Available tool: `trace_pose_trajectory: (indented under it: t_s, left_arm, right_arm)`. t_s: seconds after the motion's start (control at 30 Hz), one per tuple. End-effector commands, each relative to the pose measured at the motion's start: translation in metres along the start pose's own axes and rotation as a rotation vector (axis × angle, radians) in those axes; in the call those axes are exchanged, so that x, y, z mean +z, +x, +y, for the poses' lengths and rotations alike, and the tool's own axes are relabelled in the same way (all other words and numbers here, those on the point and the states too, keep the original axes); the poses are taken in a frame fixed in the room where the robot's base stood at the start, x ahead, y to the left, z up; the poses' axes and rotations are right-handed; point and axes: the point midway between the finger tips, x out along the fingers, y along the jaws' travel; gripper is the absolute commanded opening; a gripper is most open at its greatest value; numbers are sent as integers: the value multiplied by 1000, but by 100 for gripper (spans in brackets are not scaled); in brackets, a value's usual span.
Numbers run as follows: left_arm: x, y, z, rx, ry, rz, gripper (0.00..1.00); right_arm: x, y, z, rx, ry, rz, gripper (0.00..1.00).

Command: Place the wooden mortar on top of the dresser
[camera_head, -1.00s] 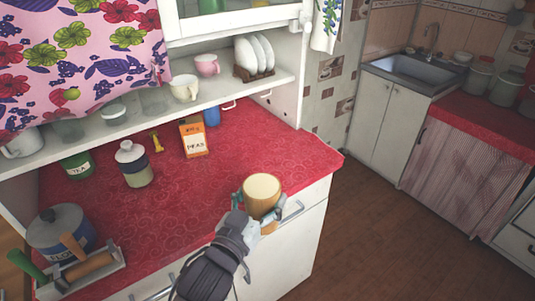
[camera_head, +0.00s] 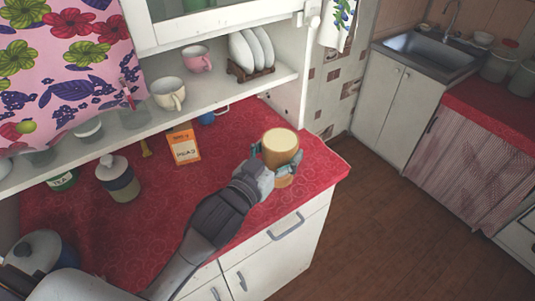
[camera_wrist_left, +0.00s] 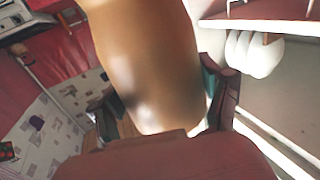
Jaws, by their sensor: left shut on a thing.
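The wooden mortar (camera_head: 280,147) is a light brown cup with a pale top, held upright in the head view. My left gripper (camera_head: 277,163) is shut around its sides. The mortar also fills the middle of the left wrist view (camera_wrist_left: 150,65), with a gripper finger at its right. The dresser has a red patterned top (camera_head: 225,173) and white drawers (camera_head: 290,228) below. The mortar is over the right part of this top; whether its base touches the surface cannot be told. My right gripper is not in view.
An orange box (camera_head: 184,146), a lidded jar (camera_head: 118,178) and a pot (camera_head: 40,255) stand on the red top. A shelf (camera_head: 215,92) above holds cups and plates (camera_head: 252,50). The red top is clear near its right front corner.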

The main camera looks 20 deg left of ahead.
Motion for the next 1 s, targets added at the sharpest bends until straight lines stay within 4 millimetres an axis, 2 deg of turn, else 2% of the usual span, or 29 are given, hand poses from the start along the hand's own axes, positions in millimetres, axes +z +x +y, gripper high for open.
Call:
trace_pose_trajectory:
  t_s: [0.1,0.27,0.43,0.57,0.67,0.83,1.0]
  left_arm:
    - [14,18,-24,-3,6,-2,9]
    - [36,41,-51,-1,4,-1,9]
    - [50,56,-68,0,2,1,9]
    - [57,59,-72,0,-1,1,9]
    - [70,59,-72,-1,-4,-2,9]
    - [91,59,-72,-1,-2,0,9]
    - [95,59,-72,1,0,3,9]
  right_arm:
    - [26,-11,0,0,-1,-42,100]
    - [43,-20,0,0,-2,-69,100]
    - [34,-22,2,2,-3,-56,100]
    - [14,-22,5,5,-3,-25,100]
    - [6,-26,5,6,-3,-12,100]
    - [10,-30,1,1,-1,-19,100]
    - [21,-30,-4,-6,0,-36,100]
